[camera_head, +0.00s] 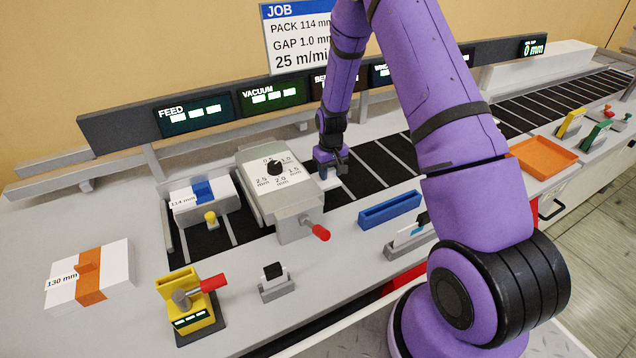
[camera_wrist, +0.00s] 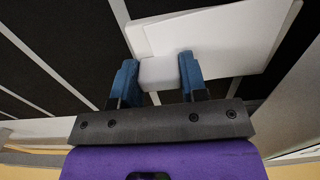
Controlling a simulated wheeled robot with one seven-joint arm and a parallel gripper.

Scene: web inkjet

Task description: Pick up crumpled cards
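My gripper (camera_wrist: 159,66) has its two blue fingers pointing down at a pale piece. In the wrist view a small white block (camera_wrist: 160,74) fills the gap between the fingertips and appears to touch both. It joins or lies against larger tilted white sheets (camera_wrist: 225,38), which look like the crumpled cards. In the head view my gripper (camera_head: 331,172) is low over the dark conveyor, just right of the grey feeder unit (camera_head: 290,200). Only a small pale bit of the cards shows there beneath the fingers. Whether they touch the belt cannot be told.
The feeder has a gap dial (camera_head: 274,167) and a red-handled lever (camera_head: 320,232). A blue tray (camera_head: 390,210) lies in front of the belt, and an orange tray (camera_head: 543,158) at right. A yellow device with a red lever (camera_head: 190,300) stands at front left. Display panels line the back rail.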

